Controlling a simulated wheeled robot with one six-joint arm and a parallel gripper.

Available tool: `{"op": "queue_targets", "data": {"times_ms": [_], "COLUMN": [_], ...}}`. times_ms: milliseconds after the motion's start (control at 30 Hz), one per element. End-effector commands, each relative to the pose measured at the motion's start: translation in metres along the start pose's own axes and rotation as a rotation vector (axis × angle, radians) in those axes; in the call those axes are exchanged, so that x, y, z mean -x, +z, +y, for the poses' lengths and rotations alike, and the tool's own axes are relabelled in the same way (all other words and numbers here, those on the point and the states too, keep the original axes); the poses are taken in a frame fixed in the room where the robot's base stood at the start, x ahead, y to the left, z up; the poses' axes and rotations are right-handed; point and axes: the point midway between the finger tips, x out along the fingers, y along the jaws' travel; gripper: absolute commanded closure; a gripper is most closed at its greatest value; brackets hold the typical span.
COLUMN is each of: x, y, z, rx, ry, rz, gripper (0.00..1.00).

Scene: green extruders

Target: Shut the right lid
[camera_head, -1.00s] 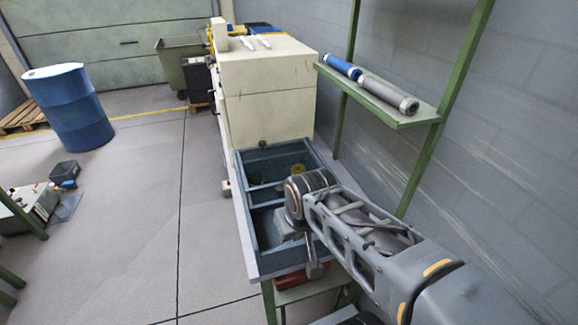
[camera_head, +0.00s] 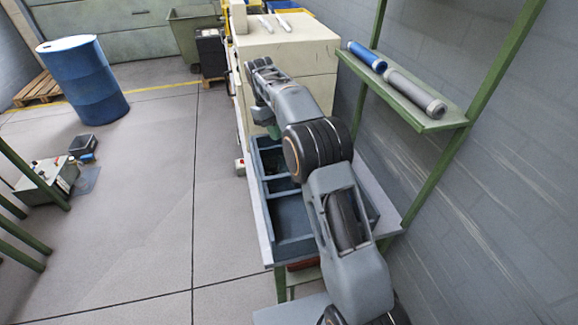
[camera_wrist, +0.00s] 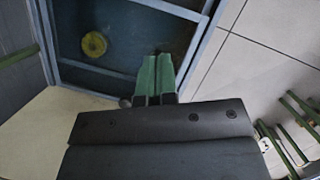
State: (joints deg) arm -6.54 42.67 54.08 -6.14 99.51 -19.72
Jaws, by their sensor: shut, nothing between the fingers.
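No part stands out clearly as the right lid. A blue-grey open box with dividers (camera_head: 256,200) lies in front of the cream machine (camera_head: 285,55). Its far compartment also shows in the wrist view, with a blue frame (camera_wrist: 195,50) and a yellow ring (camera_wrist: 94,44) inside. My gripper (camera_head: 274,131) is at the far end of the box, close to the machine's front. In the wrist view its green fingers (camera_wrist: 158,58) are together and empty over the compartment's edge. My arm hides the box's right part.
A green shelf (camera_head: 425,115) with a blue tube (camera_head: 367,56) and a grey tube (camera_head: 413,92) stands to the right, near the wall. A blue drum (camera_head: 83,80) is far left.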

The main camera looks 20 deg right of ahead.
Motion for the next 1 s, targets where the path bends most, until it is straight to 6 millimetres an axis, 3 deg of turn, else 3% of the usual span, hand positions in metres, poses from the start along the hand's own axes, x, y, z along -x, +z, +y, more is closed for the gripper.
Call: {"op": "queue_targets", "data": {"times_ms": [267,700,1000], "x": [-0.023,-0.106,-0.116], "y": [-0.007,-0.005,0.023], "z": [0.000,-0.001,0.000], "rx": [0.017,0.015,0.015], "ry": [-0.002,-0.002,-0.001], "rz": [-0.024,-0.023,-0.021], "gripper": [1.00,1.00,1.00]}}
